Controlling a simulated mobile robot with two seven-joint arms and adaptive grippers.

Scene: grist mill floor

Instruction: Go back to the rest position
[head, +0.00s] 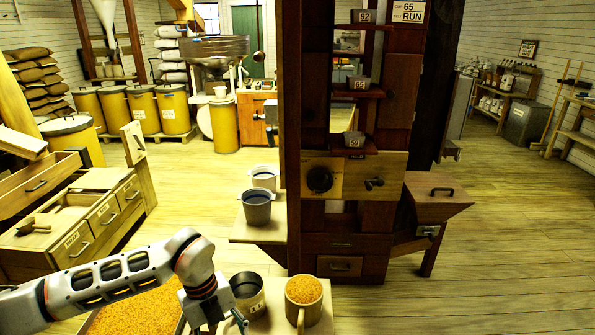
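My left arm comes in from the left edge and bends down at the wrist. My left gripper (214,320) points down at the bottom edge, just left of a dark metal cup (247,296) with a label. The bottom edge cuts off its fingertips, so I cannot tell whether it is open or touches the cup. A tan mug (304,301) filled with orange grain stands right of the cup. My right gripper is not in view.
An orange grain tray (140,308) lies under my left arm. An open drawer unit (90,225) is at the left. The floor at the right (510,240) is clear.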

